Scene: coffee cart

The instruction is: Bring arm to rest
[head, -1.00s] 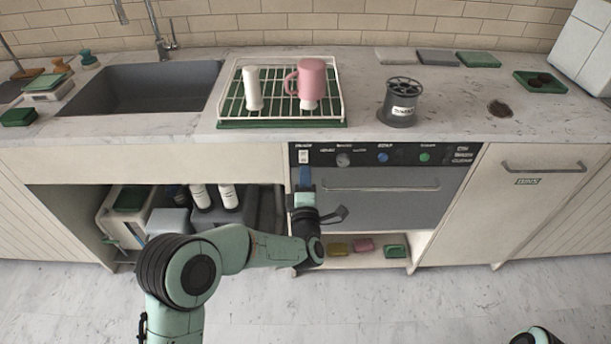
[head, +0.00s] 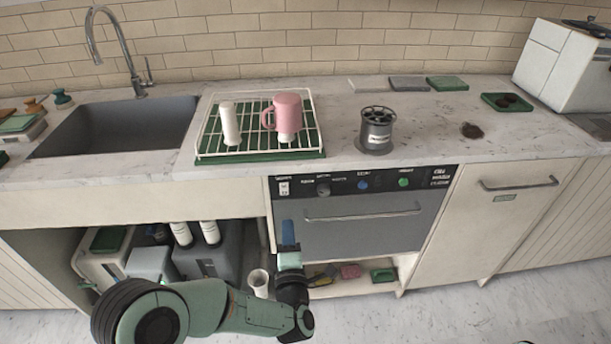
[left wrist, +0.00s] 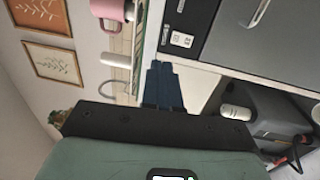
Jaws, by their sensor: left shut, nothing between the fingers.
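My left arm (head: 225,308) comes in low from the left, in front of the cabinets. My left gripper (head: 288,234) points up, its blue fingers together and empty, in front of the lower left edge of the dishwasher-like machine (head: 350,235). It is below the counter's front edge. In the left wrist view the closed blue fingers (left wrist: 164,84) show with nothing between them. My right gripper is not in view.
An open bay below the sink (head: 125,130) holds bins (head: 205,262).

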